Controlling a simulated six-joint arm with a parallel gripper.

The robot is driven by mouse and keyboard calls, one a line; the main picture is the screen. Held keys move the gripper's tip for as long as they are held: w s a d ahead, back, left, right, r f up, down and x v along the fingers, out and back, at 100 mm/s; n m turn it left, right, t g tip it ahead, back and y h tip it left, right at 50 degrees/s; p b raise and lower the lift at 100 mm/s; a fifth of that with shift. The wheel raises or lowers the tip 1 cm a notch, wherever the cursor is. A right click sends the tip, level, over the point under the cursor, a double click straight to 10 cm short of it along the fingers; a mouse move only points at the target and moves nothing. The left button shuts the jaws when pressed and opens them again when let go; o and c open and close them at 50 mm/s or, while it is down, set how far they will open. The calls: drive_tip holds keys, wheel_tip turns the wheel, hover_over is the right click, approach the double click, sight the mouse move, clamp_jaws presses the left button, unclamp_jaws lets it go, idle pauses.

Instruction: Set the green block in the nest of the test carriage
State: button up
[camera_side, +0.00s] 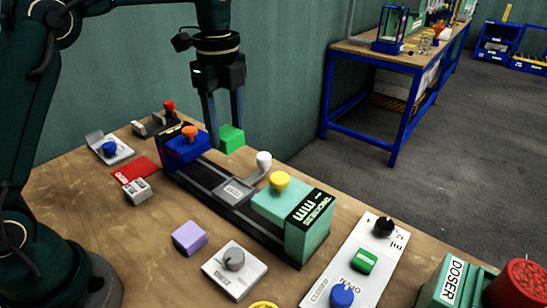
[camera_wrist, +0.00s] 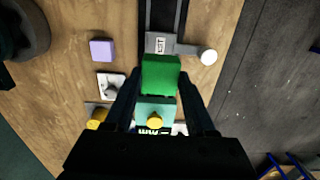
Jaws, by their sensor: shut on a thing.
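My gripper (camera_side: 226,118) is shut on the green block (camera_side: 231,138) and holds it in the air above the press rail. In the wrist view the green block (camera_wrist: 160,76) sits between the fingers. The test carriage (camera_side: 235,191) is a grey piece with a label, on the dark rail, with an arm ending in a white knob (camera_side: 264,160). The carriage also shows in the wrist view (camera_wrist: 162,43), just beyond the block, which covers part of the area near it. I cannot make out the nest clearly.
A blue block with an orange knob (camera_side: 190,132) stands at the rail's far end, a teal block with a yellow knob (camera_side: 296,212) at its near end. A purple block (camera_side: 189,238), a grey-knob panel (camera_side: 235,275) and a red mat (camera_side: 134,169) lie left; a white control panel (camera_side: 371,241) right.

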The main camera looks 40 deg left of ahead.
sight(226, 132)
drive_tip(key=shift+f, duration=2.05)
drive_tip(key=shift+f, duration=0.15)
drive_tip(key=shift+f, duration=2.8)
drive_tip(key=shift+f, duration=0.7)
drive_tip(key=o, duration=1.4)
